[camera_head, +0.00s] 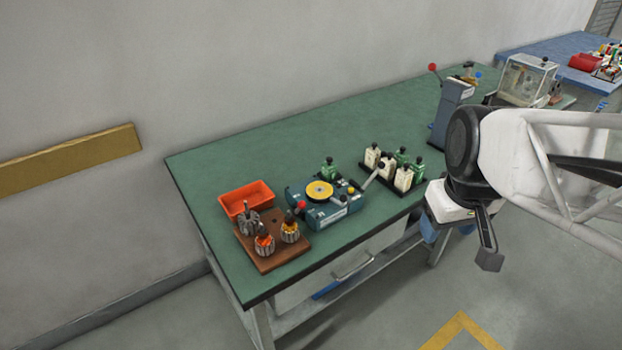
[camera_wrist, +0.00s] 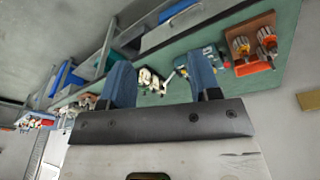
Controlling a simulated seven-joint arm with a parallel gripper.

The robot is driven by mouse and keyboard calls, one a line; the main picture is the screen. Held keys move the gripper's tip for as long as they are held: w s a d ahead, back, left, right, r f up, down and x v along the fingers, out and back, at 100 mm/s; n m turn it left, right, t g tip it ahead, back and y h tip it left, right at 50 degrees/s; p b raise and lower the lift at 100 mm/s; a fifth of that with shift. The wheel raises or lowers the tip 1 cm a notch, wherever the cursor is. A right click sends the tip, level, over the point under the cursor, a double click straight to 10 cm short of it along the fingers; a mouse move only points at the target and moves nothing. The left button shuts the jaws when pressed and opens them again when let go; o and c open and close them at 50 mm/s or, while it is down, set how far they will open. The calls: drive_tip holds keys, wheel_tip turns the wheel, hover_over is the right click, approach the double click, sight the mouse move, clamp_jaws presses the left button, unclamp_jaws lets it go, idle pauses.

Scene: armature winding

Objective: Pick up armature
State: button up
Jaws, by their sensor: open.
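Several armatures stand on a brown wooden board at the left front of the green bench. One is a grey, bare-looking armature (camera_head: 248,222); another has orange windings (camera_head: 264,243); a third has yellow-orange windings (camera_head: 289,230). In the wrist view, two wound armatures (camera_wrist: 266,40) show at the upper right on the board (camera_wrist: 262,22). My gripper (camera_wrist: 163,82) is open and empty, its two blue fingers spread apart. It is well away from the armatures.
A teal winding device (camera_head: 335,211) with a yellow disc stands right of the board. An orange tray (camera_head: 246,198) sits behind the board. The back-left bench top (camera_head: 260,150) is clear.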

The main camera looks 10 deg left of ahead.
drive_tip(key=w+a+f+n, duration=0.2)
drive_tip(key=w+a+n, duration=0.3)
drive_tip(key=w+a, duration=0.2)
drive_tip(key=n+g, duration=0.2)
drive_tip(key=n, duration=1)
hover_over(289, 211)
drive_tip(key=f, duration=1.2)
drive_tip(key=shift+s+f, duration=0.1)
drive_tip(key=shift+s, duration=0.2)
drive_tip(key=shift+f, duration=0.1)
drive_tip(key=shift+f, duration=1.25)
drive_tip(key=shift+w+f, duration=0.15)
drive_tip(key=shift+f, duration=1.15)
drive_tip(key=shift+w+f, duration=0.15)
drive_tip(key=shift+f, duration=1.15)
